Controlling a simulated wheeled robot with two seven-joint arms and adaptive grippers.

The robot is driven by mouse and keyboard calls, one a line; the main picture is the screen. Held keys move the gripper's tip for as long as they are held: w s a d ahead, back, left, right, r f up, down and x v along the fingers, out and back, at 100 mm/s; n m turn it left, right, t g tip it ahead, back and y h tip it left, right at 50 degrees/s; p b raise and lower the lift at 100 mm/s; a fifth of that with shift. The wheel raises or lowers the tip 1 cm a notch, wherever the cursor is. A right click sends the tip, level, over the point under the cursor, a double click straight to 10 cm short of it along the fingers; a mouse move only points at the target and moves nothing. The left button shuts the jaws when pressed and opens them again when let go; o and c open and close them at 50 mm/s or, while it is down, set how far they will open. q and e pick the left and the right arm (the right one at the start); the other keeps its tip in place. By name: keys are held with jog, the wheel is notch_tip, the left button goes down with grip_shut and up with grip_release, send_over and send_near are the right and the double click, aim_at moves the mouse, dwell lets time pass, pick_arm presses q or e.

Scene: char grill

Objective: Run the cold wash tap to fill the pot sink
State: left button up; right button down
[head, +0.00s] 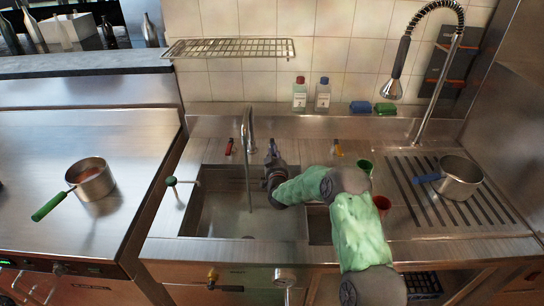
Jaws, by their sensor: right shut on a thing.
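The pot sink (200,222) is the large steel basin at the centre. A tall curved spout (249,122) stands behind it. A thin vertical streak like running water drops from the spout into the basin; I cannot tell the water level. A red-handled tap (229,147) is left of the spout. The blue-handled cold tap (273,146) is right of it. My right gripper (272,161) reaches from the front right and is shut on the blue handle, hiding part of it. My left gripper is out of view.
A yellow-handled tap (337,148) and a smaller basin (319,226) lie to the right. A blue-handled pot (459,177) stands on the drainboard (420,214). A spray hose (402,55) hangs above. Green and red cups are beside my right arm. A green-handled pot (92,180) stands on the left counter.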

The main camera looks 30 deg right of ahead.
jog(key=shift+s+d+r+n+t+y+b, duration=0.15)
jog(key=shift+d+n+t+y+b, duration=0.15)
jog(key=shift+d+n+y+b, duration=0.3)
jog(key=shift+s+d+n+t+y+b, duration=0.1)
jog(key=shift+d+n+t+y+b, duration=0.25)
jog(key=shift+y+b, duration=0.45)
jog(key=shift+s+d+r+n+t+y+b, duration=0.1)
jog(key=shift+d+n+t+y+b, duration=0.1)
jog(key=shift+n+y+b, duration=0.3)
jog(key=shift+d+r+n+t+y+b, duration=0.1)
jog(key=shift+d+n+y+b, duration=0.15)
jog(key=shift+y+b, duration=0.25)
jog(key=c, duration=1.1)
grip_release()
jog(key=shift+a+f, duration=0.1)
jog(key=shift+f, duration=0.05)
jog(key=shift+s+f, duration=0.1)
jog(key=shift+s, duration=0.35)
jog(key=s, duration=0.3)
jog(key=s+a, duration=0.1)
jog(key=s, duration=0.7)
jog(key=shift+a, duration=0.35)
